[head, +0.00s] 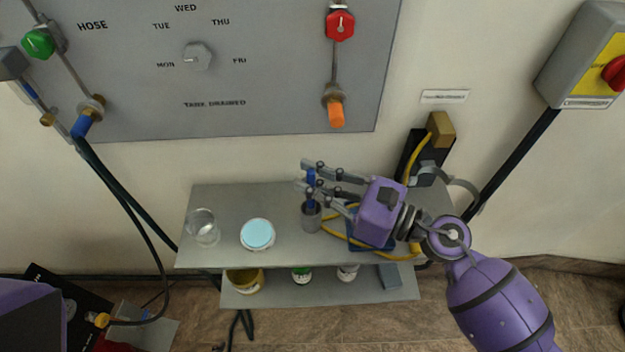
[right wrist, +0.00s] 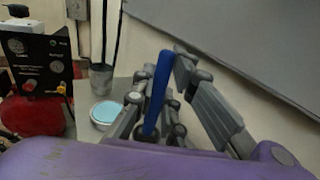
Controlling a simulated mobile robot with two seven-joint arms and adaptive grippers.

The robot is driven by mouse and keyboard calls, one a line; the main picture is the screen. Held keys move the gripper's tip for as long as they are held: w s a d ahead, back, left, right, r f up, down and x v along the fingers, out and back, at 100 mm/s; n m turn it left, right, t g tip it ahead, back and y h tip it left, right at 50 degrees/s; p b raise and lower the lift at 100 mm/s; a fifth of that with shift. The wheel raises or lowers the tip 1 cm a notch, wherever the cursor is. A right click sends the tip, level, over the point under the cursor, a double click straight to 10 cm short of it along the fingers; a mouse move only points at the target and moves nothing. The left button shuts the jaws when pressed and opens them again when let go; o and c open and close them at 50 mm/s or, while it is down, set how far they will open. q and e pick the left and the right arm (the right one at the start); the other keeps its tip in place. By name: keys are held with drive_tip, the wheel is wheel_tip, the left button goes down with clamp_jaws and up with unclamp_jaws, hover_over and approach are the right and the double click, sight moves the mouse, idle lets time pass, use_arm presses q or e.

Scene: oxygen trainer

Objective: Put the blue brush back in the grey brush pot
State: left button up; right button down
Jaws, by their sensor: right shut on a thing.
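The blue brush (head: 311,177) stands roughly upright between the fingers of my right gripper (head: 312,180), which is shut on it. In the right wrist view the brush handle (right wrist: 158,88) runs up between the fingers, leaning slightly. The grey brush pot (head: 311,218) stands on the shelf directly below the brush in the head view. The brush's lower end is hidden by the fingers and pot rim, so I cannot tell whether it is inside the pot. My left gripper is not in view.
A clear glass (head: 203,228) and a jar with a light blue top (head: 257,234) stand left of the pot on the grey shelf (head: 240,197). A yellow hose (head: 388,256) and a blue block (head: 372,243) lie to the right. A lower shelf (head: 325,296) holds several pots.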

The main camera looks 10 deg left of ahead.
drive_tip(key=c, duration=1.7)
unclamp_jaws()
drive_tip(key=shift+d, duration=0.1)
drive_tip(key=v, duration=1.1)
drive_tip(key=shift+s+d, duration=0.1)
drive_tip(key=shift+d, duration=0.3)
